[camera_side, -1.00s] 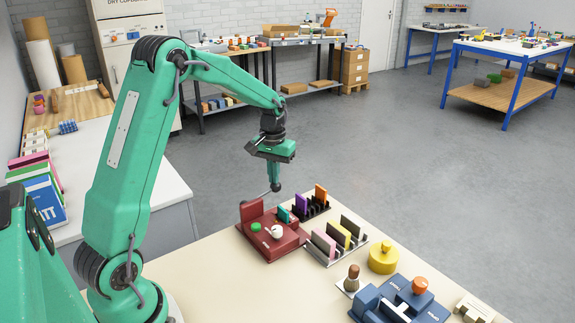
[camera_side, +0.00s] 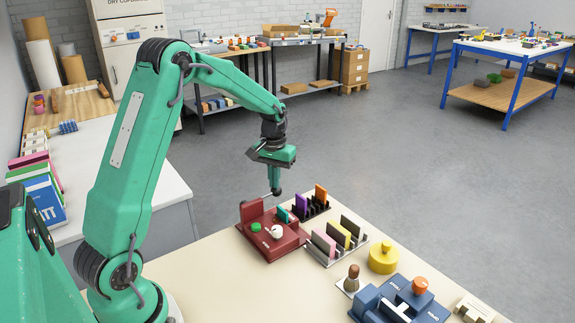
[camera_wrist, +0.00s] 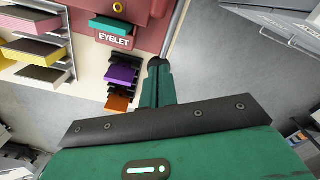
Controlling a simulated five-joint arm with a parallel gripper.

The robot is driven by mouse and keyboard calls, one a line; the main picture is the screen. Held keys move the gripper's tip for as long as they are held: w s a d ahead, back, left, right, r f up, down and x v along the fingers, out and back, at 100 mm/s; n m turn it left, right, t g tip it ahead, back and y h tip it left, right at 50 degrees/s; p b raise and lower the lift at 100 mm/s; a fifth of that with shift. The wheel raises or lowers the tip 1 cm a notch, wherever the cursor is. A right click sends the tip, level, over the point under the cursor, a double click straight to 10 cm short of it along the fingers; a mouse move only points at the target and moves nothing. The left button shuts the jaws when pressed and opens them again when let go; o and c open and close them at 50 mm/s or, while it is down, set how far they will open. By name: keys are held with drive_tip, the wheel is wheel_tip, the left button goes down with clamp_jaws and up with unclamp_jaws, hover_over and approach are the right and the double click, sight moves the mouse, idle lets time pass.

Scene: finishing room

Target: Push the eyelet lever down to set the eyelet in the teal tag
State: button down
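The dark red eyelet press (camera_side: 285,246) stands on the cream table, with its EYELET label (camera_wrist: 114,40) in the wrist view. The teal tag (camera_side: 283,215) sits at the press's far side; its teal edge (camera_wrist: 124,27) also shows in the wrist view.
A dark rack with purple (camera_side: 302,207) and orange (camera_side: 321,194) tags stands close to the right of my gripper. Another rack holds pink (camera_side: 323,242) and yellow (camera_side: 340,234) tags. A yellow round tool (camera_side: 383,258) and a blue press (camera_side: 375,301) stand further right.

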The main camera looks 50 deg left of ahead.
drive_tip(key=shift+s+f, duration=0.1)
drive_tip(key=shift+f, duration=1.05)
wheel_tip(320, 180, up, 10)
drive_tip(key=shift+s+f, duration=0.15)
drive_tip(key=shift+s, duration=0.05)
idle(1.5)
idle(0.4)
wheel_tip(320, 180, up, 4)
idle(0.6)
